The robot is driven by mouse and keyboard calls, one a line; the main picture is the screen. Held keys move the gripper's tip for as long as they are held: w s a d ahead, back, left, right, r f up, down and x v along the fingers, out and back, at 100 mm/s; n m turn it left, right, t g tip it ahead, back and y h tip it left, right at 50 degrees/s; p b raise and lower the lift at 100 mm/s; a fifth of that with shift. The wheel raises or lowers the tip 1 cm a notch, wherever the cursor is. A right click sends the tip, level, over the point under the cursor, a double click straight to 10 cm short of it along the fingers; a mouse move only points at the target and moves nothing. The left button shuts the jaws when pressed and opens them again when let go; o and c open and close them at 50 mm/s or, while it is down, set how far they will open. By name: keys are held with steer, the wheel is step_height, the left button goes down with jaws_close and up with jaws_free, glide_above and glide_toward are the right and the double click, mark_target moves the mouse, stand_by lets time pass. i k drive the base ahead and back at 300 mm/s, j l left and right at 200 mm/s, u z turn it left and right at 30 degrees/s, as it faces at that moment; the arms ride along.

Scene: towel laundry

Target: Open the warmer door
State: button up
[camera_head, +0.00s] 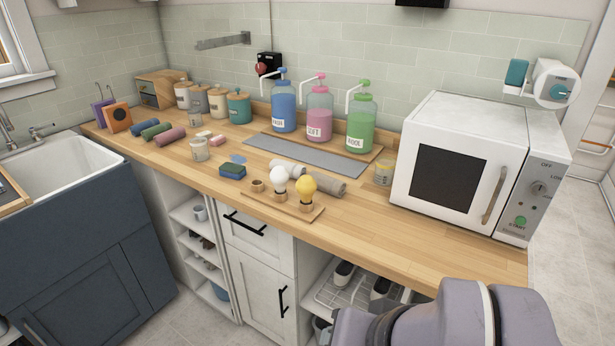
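The warmer is a white box (466,120) like a microwave, standing at the right end of the wooden counter. Its door (448,176) faces the front, has a dark window and looks shut. A vertical metal handle (493,194) is on the door's right side. To the right of the handle is a grey control panel (533,191) with a dial and a green button. My arm shows at the bottom right, below and in front of the warmer. My gripper is not in view.
The wooden counter (440,243) has a narrow clear strip before the warmer. A small jar (383,173) stands close to its left. Pump bottles (361,120), rolled towels and a tray of bulbs (270,203) lie further left. An open shelf (325,291) is below.

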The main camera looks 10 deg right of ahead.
mark_target(466, 179)
steer(key=i+l+z, duration=0.1)
steer(key=l+z, duration=0.15)
steer(key=i+l+z, duration=0.3)
steer(key=l+z, duration=0.25)
steer(key=i+l, duration=0.05)
steer(key=l, duration=0.05)
